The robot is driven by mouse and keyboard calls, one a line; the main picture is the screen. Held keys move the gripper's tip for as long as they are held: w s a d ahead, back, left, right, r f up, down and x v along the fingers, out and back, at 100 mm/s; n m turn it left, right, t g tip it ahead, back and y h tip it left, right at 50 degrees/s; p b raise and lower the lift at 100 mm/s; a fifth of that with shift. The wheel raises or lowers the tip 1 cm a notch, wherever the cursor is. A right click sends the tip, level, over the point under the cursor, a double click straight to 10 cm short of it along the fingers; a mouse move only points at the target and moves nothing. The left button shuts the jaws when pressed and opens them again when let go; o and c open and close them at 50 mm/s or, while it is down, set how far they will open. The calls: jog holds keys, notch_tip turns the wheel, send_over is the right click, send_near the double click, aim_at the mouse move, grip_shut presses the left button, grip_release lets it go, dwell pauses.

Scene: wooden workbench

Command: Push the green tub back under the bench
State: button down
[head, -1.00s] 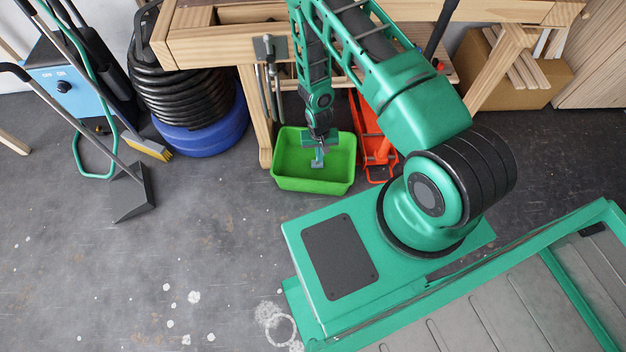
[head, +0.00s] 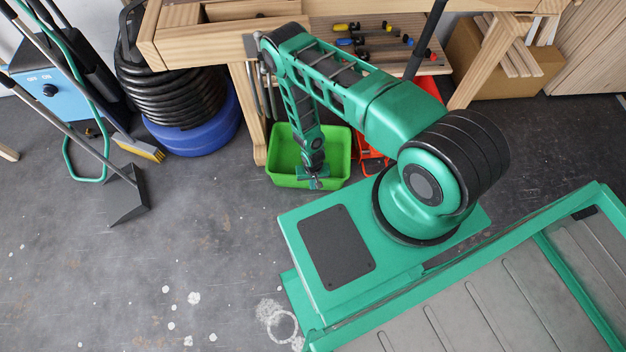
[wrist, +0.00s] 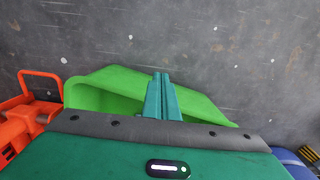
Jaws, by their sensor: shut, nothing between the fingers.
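The green tub (head: 338,152) is an open, shallow box on the floor beside the bench leg, at the front of the wooden bench (head: 205,48). My gripper (head: 316,184) is shut and empty, pointing down at the tub's near rim. In the wrist view the tub (wrist: 105,82) lies beneath my gripper (wrist: 161,76), its fingertips overlapping the rim nearest my base. I cannot tell whether they touch it. My forearm and wrist hide part of the tub's inside.
An orange jack (head: 372,160) stands close on the tub's right; it also shows in the wrist view (wrist: 28,115). The bench leg (head: 254,120) is close on the left. A blue drum with black hose (head: 195,130) stands further left.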

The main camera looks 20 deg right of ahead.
jog(key=shift+w+d+f, duration=0.2)
jog(key=shift+w+f, duration=0.2)
jog(key=shift+w, duration=0.25)
jog(key=shift+w+d+f, duration=0.2)
jog(key=shift+w+f, duration=0.25)
jog(key=shift+w, duration=0.15)
jog(key=shift+w+d+f, duration=0.2)
jog(key=shift+w+f, duration=0.2)
jog(key=shift+w, duration=0.25)
